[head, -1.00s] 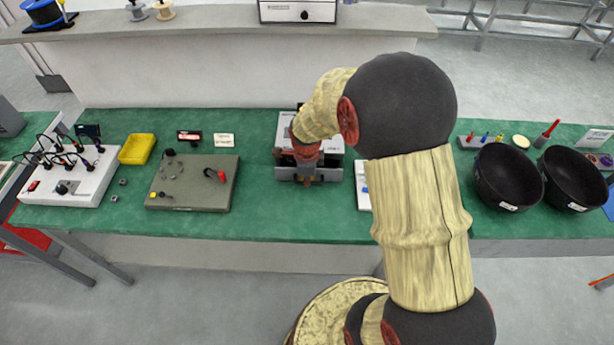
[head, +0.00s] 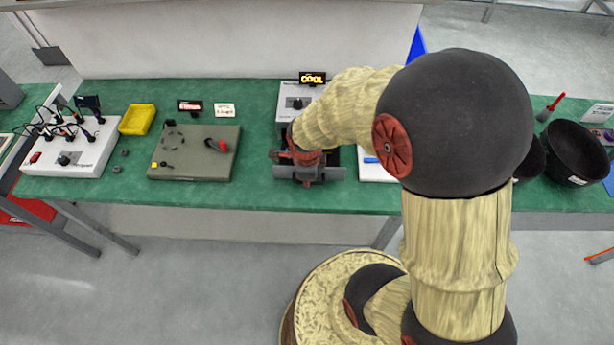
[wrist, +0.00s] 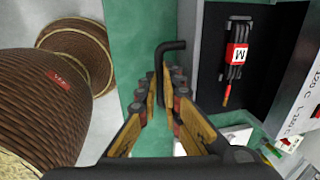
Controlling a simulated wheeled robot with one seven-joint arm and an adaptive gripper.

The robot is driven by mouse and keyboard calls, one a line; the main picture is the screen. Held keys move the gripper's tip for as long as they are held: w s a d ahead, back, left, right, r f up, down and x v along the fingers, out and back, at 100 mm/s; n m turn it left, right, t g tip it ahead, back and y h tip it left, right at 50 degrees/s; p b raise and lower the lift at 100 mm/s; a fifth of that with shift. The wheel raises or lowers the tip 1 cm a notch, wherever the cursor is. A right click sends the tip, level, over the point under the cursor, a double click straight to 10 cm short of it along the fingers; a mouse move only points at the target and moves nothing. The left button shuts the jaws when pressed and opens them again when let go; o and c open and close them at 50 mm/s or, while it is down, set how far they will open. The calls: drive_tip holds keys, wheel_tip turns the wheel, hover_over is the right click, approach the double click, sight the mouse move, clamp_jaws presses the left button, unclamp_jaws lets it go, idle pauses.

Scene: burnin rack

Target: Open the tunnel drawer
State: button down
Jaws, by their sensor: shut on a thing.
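The tunnel is a white box (head: 287,113) with a dark knob, partly hidden behind my arm; its white front with printed temperatures (wrist: 304,92) shows in the wrist view. Its drawer, with a grey front (head: 284,173), stands pulled out toward me. The wrist view shows the dark drawer floor (wrist: 270,38) between the front and the tunnel. A black part with a red "M" label (wrist: 237,54) lies in it. My gripper (wrist: 163,100) is shut on the dark bent drawer handle (wrist: 170,46), outside the grey front.
An amber "COOL" display (head: 312,78) stands behind the tunnel. An olive plate (head: 200,170), a yellow tray (head: 137,119) and a white cable box (head: 85,155) lie left. Black bowls (head: 575,152) stand right. Open floor lies before the green bench.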

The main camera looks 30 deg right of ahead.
drive_tip(key=shift+f, duration=0.1)
drive_tip(key=c, duration=2)
unclamp_jaws()
drive_tip(key=shift+o, duration=0.4)
wheel_tip(320, 180, up, 12)
drive_tip(key=s+a, duration=0.1)
drive_tip(key=shift+s, duration=0.4)
drive_tip(key=shift+a+f, duration=0.1)
